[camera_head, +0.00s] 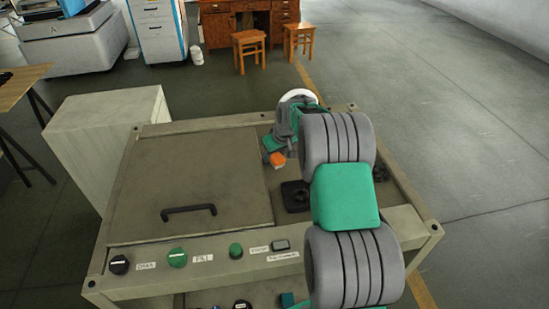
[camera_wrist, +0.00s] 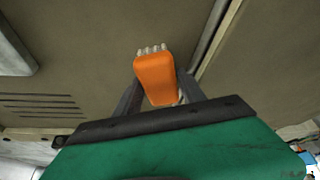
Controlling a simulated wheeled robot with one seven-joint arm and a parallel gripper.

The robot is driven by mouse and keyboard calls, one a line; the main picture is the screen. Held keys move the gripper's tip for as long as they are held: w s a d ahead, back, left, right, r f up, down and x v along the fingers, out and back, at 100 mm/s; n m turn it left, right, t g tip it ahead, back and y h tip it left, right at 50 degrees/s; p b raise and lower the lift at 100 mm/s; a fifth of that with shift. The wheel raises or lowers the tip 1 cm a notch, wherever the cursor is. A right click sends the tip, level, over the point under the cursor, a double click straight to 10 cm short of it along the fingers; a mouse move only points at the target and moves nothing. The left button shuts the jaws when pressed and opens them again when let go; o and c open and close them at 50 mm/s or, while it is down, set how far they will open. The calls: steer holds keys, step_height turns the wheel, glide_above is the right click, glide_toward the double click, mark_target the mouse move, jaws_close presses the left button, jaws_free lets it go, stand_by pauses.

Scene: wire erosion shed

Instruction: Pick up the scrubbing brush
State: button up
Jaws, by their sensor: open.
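The scrubbing brush has an orange back and pale bristles. In the wrist view the brush (camera_wrist: 156,78) lies between the two dark fingers of my gripper (camera_wrist: 160,92), with its bristles showing at the far end. In the head view the brush (camera_head: 277,160) shows as a small orange patch beside my gripper (camera_head: 272,149), over the top of the grey-beige machine cabinet (camera_head: 190,170). My gripper is open, with a finger on either side of the brush. I cannot tell whether either finger touches it. My arm hides part of the gripper in the head view.
The cabinet top has a flat lid with a black handle (camera_head: 189,212). A front panel carries a green knob (camera_head: 177,257) and other controls. A black fitting (camera_head: 295,196) sits right of the lid. Two wooden stools (camera_head: 249,45) stand beyond, with open floor to the right.

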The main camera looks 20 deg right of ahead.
jaws_close()
stand_by(0.3)
steer(key=shift+r, duration=0.1)
steer(key=shift+r, duration=0.6)
steer(key=s+a+r+b, duration=0.2)
steer(key=s+r+b, duration=0.2)
steer(key=s+r, duration=0.8)
steer(key=shift+s+a, duration=0.15)
steer(key=shift+s, duration=0.8)
steer(key=shift+c, duration=0.8)
jaws_free()
steer(key=c, duration=0.7)
